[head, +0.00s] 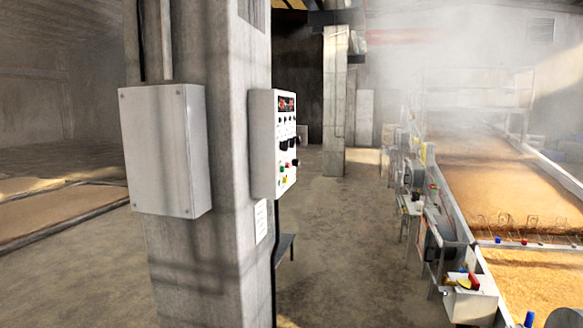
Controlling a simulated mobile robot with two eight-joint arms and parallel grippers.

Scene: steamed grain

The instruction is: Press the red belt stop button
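A white control panel (263,146) is fixed to the right side of a concrete pillar and is seen at a steep angle. Its face carries black knobs, a small red button (295,162), a green button (286,164) and a yellow spot low down. Another red part (473,281) with yellow beside it sits on a white box (470,300) at the near end of the grain bed on the right. I cannot tell from labels which red part is the belt stop button. Neither of my grippers is in view.
The concrete pillar (212,258) stands close in front, with a plain grey box (165,150) on it. Bare floor (335,240) lies open between the pillar and the machinery along the grain bed (490,185). Steam hangs at the upper right. A second pillar (335,90) stands farther back.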

